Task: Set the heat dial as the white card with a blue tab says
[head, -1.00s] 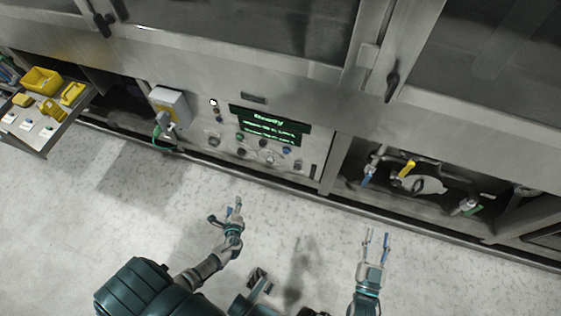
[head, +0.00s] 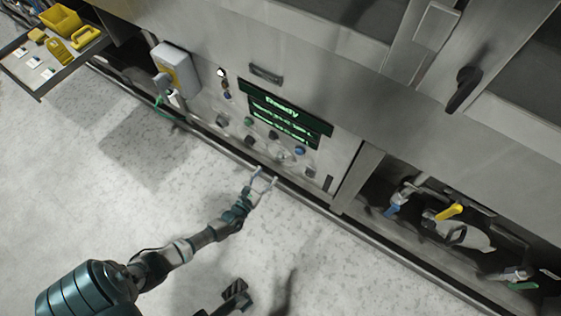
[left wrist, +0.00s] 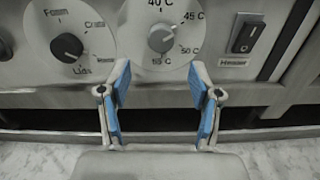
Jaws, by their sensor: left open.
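The heat dial (left wrist: 162,38) is a grey knob on a pale round face in the left wrist view. Its marks include 40 C at the top, then 45 C and 50 C on the right; I cannot tell where its pointer stands. It also shows small in the head view (head: 309,173). My left gripper (head: 264,181) is open and empty, low in front of the panel; its blue-padded fingers (left wrist: 161,97) show below the dial, apart from it. White cards (head: 34,62) lie on the tray at the left; their tab colours are too small to tell.
Left of the heat dial is a dial with a black knob (left wrist: 67,47), and right of it a black rocker switch (left wrist: 246,35). Yellow containers (head: 60,19) stand on the tray (head: 66,74). Valves with coloured handles (head: 449,211) sit at the right.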

